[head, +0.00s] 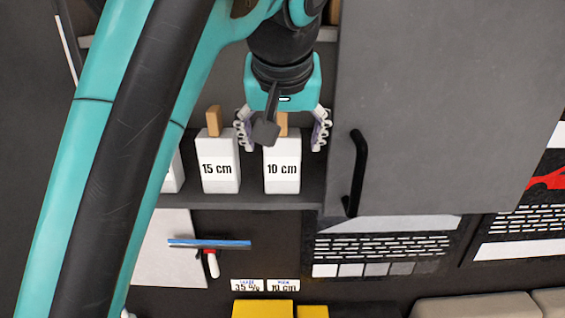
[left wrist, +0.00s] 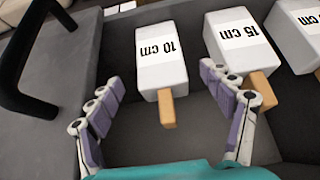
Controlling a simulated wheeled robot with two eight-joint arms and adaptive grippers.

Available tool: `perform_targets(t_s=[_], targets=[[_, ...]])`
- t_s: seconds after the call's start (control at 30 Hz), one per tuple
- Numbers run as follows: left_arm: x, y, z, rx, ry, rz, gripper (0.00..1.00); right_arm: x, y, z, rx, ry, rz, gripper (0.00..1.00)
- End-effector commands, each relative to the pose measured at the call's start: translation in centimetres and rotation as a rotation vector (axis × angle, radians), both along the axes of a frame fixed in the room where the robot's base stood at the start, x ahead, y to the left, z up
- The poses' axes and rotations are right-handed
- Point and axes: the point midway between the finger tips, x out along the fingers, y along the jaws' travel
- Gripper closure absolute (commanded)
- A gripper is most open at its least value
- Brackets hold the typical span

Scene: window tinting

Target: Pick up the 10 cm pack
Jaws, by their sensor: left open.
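The 10 cm pack (head: 282,173) is a white box with a wooden tab on top, standing on a dark shelf. In the left wrist view the 10 cm pack (left wrist: 162,65) lies ahead, its wooden tab (left wrist: 166,108) pointing back between my fingers. My left gripper (head: 283,140) is open, just above and around the tab in the head view. In the left wrist view the left gripper (left wrist: 165,95) has its fingers spread on both sides of the tab, apart from it. The right gripper is not in view.
The 15 cm pack (head: 218,173) stands close to the left, and another white pack (head: 172,175) is partly hidden by my arm. A grey cabinet door (head: 440,100) with a black handle (head: 357,172) is close on the right. A squeegee (head: 210,245) is below the shelf.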

Motion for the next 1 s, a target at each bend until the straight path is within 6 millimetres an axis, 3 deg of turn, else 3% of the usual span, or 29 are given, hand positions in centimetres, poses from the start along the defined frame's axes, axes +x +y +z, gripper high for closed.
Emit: perform_targets(t_s=[0.6, 0.87, 1.0], targets=[[3.7, 0.0, -5.6, 0.001, 0.000, 0.001, 0.20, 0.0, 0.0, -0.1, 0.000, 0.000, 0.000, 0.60], [3.9, 0.0, -5.9, 0.000, 0.000, 0.000, 0.20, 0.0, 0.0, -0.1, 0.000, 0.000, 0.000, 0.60], [3.9, 0.0, -5.9, 0.000, 0.000, 0.000, 0.54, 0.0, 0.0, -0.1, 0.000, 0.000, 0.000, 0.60]])
